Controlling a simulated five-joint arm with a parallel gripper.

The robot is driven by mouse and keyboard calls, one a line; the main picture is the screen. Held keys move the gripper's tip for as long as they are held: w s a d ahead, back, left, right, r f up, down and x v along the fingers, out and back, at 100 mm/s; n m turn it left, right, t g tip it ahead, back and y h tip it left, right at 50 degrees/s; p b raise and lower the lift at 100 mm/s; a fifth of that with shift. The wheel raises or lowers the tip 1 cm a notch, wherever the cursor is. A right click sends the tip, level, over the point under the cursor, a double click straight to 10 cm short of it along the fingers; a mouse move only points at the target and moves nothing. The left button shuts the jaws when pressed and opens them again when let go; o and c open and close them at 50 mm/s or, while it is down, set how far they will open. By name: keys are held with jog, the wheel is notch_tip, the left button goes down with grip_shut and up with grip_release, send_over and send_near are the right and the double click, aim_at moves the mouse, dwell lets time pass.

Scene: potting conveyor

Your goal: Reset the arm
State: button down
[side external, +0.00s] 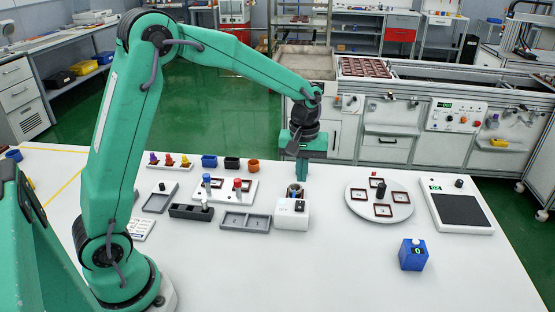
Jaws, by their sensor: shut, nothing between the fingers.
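My green arm reaches from the left over the white table. My gripper (302,168) points down near the back edge of the table. Its fingers are shut with nothing visible between them. It hangs above and behind a small white device (292,213) with a round metal opening on top. From this angle I cannot tell the exact gap between the fingertips and that device.
A round grey turntable (379,218) with several dark square frames stands right of my gripper. A scale with a black plate (461,209) and a blue box (413,255) are further right. Bottles (237,187), trays (245,222) and small cups (209,161) stand left.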

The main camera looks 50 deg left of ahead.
jog(key=s+r+m+t, duration=0.3)
jog(key=s+r+m, duration=0.1)
jog(key=s+r, duration=0.6)
jog(key=s+r+m+t, duration=0.1)
jog(key=s+m, duration=0.4)
jog(key=s, duration=0.8)
jog(key=shift+r+t, duration=0.25)
jog(key=shift+t, duration=0.55)
